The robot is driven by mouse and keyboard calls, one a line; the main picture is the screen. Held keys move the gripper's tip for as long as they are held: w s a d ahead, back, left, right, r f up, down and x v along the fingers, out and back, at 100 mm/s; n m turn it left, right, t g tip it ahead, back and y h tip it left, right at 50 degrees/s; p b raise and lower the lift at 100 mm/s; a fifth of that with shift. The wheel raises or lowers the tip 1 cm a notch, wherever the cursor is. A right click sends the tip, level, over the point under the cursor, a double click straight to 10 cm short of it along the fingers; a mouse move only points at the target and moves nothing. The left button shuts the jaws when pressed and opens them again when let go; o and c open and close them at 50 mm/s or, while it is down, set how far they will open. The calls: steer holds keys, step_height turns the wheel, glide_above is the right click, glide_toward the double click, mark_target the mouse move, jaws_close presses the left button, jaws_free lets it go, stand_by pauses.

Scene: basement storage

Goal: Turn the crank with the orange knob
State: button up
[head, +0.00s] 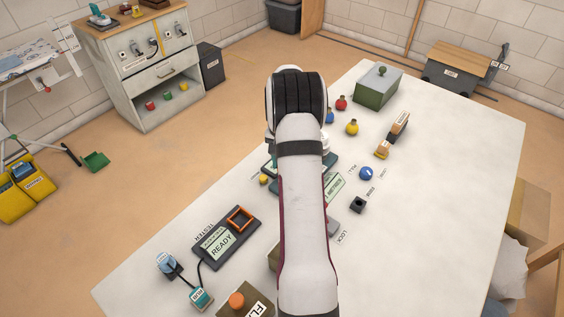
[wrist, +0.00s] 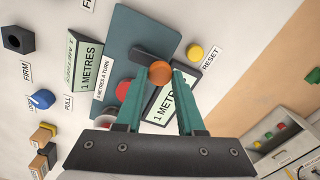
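The orange knob (wrist: 160,73) sits on the end of a short dark crank arm (wrist: 152,58) in the wrist view. My gripper (wrist: 160,76) has its two teal fingertips on either side of the knob, with no clear gap, and looks shut on it. The crank is on a blue-grey plate (wrist: 140,30). A display (wrist: 88,75) reads "1 METRES"; another display (wrist: 166,107), partly behind my fingers, also shows metres. A label (wrist: 112,70) beside the plate mentions metres a turn. In the head view my arm hides the crank and knob.
A red round part (wrist: 123,90) lies close by my left finger. A yellow button (wrist: 195,52) is near the RESET label. A blue knob (head: 366,173), a black socket block (head: 358,204) and a tester (head: 226,238) stand on the white table (head: 440,190). Its right side is clear.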

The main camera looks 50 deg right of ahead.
steer(key=o, duration=0.4)
step_height(320, 180, up, 16)
steer(key=shift+f, duration=0.1)
steer(key=shift+a, duration=0.1)
steer(key=s+a+r+n+y, duration=0.1)
steer(key=s+a+r+n, duration=0.15)
steer(key=a, duration=0.95)
steer(key=s+a+r+n, duration=0.1)
steer(key=a+r+n, duration=0.15)
steer(key=a, duration=1.05)
steer(key=s+a+f+n, duration=0.1)
steer(key=s+a, duration=0.3)
steer(key=s, duration=0.1)
steer(key=s+a+f+n, duration=0.1)
steer(key=s+a+f, duration=0.1)
steer(key=s+a, duration=0.3)
steer(key=s+a+f+n, duration=0.1)
steer(key=s+a, duration=0.4)
steer(key=s, duration=0.1)
steer(key=shift+f+y, duration=0.35)
steer(key=shift+y, duration=0.05)
